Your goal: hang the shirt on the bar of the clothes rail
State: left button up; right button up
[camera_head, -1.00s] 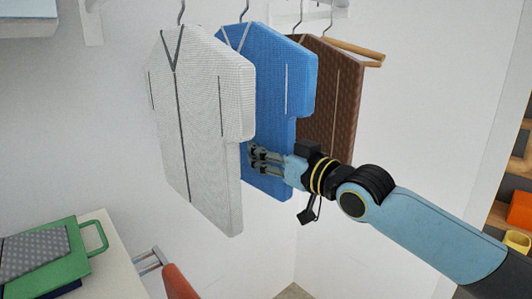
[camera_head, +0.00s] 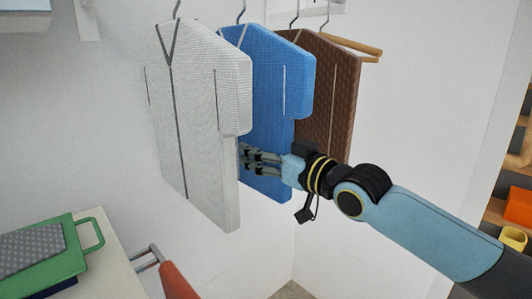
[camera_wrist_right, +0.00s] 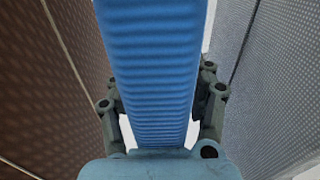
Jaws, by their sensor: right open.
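A white shirt (camera_head: 195,120), a blue shirt (camera_head: 270,90) and a brown shirt (camera_head: 335,90) hang side by side from hooks at the top. The rail's bar is above the picture and hidden. My right gripper (camera_head: 244,156) is at the lower part of the blue shirt, partly behind the white shirt's edge. In the right wrist view my right gripper (camera_wrist_right: 160,95) is open, with a finger on each side of the blue shirt's edge (camera_wrist_right: 152,60). Whether the fingers touch the cloth is unclear. My left gripper is out of view.
A table (camera_head: 115,270) at lower left holds a green tray (camera_head: 72,255) with grey patterned cloth. An orange-red chair part (camera_head: 180,282) stands beside it. Shelves (camera_head: 520,210) are at the far right.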

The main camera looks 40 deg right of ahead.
jog(key=s+d, duration=0.1)
jog(key=s, duration=0.6)
jog(key=shift+s, duration=0.2)
dwell(0.4)
